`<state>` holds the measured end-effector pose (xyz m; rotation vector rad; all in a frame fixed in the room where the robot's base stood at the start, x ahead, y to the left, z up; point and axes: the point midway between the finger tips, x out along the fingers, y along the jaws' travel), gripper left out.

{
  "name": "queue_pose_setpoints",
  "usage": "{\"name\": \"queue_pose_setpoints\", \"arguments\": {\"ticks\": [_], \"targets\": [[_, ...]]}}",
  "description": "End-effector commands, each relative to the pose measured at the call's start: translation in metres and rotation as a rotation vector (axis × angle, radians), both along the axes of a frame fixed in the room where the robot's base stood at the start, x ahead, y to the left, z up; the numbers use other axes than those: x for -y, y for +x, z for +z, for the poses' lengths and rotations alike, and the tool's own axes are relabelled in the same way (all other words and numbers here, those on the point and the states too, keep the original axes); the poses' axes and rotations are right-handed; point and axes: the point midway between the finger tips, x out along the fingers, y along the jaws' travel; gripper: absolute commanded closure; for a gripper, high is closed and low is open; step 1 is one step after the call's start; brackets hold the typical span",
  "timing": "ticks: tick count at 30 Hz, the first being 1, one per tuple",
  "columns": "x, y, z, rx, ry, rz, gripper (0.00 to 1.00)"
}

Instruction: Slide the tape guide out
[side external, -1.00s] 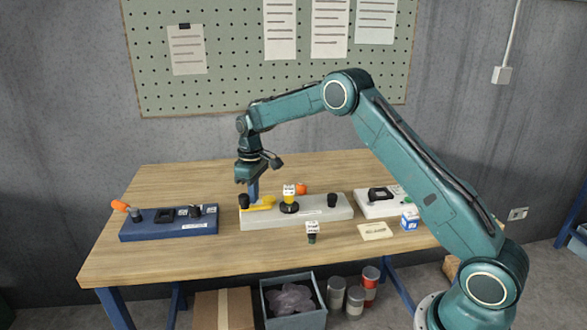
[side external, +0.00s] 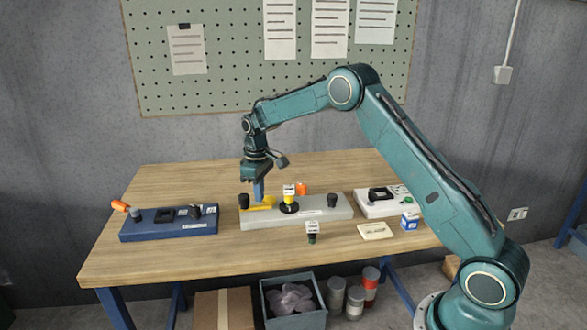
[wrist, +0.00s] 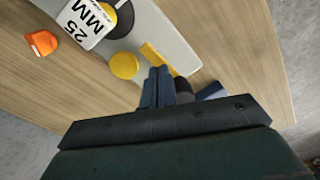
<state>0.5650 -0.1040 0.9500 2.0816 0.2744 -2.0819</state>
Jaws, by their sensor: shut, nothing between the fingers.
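A yellow piece (side external: 258,206), which I take to be the tape guide, lies along the left part of the long light grey base (side external: 325,213). In the wrist view it shows as a yellow bar (wrist: 152,54) and a round yellow knob (wrist: 124,65). My gripper (side external: 259,197) points down at this piece, its blue fingers together and empty. In the wrist view the fingertips (wrist: 159,70) are just beside the yellow bar and right of the knob; whether they touch is unclear. The fingers partly hide the yellow piece in the side view.
A black knob (side external: 244,201) stands at the base's left end, and another (side external: 332,200) near its right end. Between them is a post with a white "25 MM" label (wrist: 88,20). An orange object (side external: 302,188) sits behind. A blue fixture (side external: 170,229) is left; bare table lies in front.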

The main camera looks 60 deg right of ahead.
Motion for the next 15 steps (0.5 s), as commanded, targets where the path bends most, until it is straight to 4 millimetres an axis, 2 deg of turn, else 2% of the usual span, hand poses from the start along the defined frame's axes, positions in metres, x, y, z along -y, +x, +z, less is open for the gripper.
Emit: {"name": "queue_pose_setpoints", "arguments": {"ticks": [15], "targets": [[0.0,0.0,0.028,0.002,0.0,0.0,1.0]]}}
